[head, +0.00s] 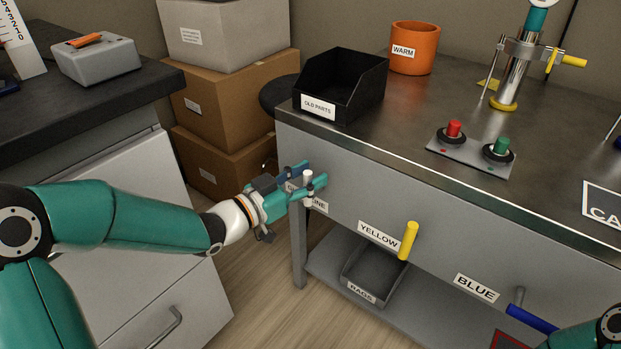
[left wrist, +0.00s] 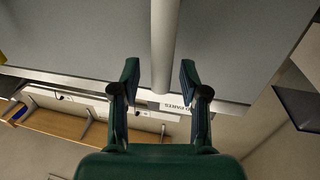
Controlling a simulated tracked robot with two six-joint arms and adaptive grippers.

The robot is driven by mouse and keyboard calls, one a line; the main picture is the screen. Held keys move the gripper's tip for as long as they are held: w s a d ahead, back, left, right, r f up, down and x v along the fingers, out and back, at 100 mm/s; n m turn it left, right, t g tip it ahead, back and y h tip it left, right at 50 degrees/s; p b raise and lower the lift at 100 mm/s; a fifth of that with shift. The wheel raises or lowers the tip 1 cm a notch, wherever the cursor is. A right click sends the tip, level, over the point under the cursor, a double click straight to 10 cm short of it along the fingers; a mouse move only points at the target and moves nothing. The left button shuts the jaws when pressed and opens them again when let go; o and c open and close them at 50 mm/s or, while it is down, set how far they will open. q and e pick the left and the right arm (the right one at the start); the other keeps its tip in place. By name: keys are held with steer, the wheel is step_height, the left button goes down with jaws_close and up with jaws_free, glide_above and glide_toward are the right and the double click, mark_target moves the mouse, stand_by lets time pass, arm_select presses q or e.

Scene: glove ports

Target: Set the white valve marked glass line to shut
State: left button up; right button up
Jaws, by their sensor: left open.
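The white valve handle (head: 307,178) is on the grey front panel near its left end, standing roughly upright in the head view. Its label (head: 319,206) is partly hidden by my gripper; only the end, "INE", reads clearly. My left gripper (head: 314,175) is open at this handle. In the left wrist view the pale handle (left wrist: 165,45) runs between the two open fingers (left wrist: 160,77), with a gap visible on both sides. The handle's mount is hidden. Part of my right arm shows at the lower right; its gripper is out of frame.
A yellow handle (head: 408,240) and a blue handle (head: 531,319) are farther right on the panel. A black bin (head: 341,90), an orange pot (head: 414,48) and a button plate (head: 470,151) stand on the bench top. Boxes (head: 231,93) are stacked behind my left gripper.

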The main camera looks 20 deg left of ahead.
arm_select(q)
jaws_close()
stand_by(0.3)
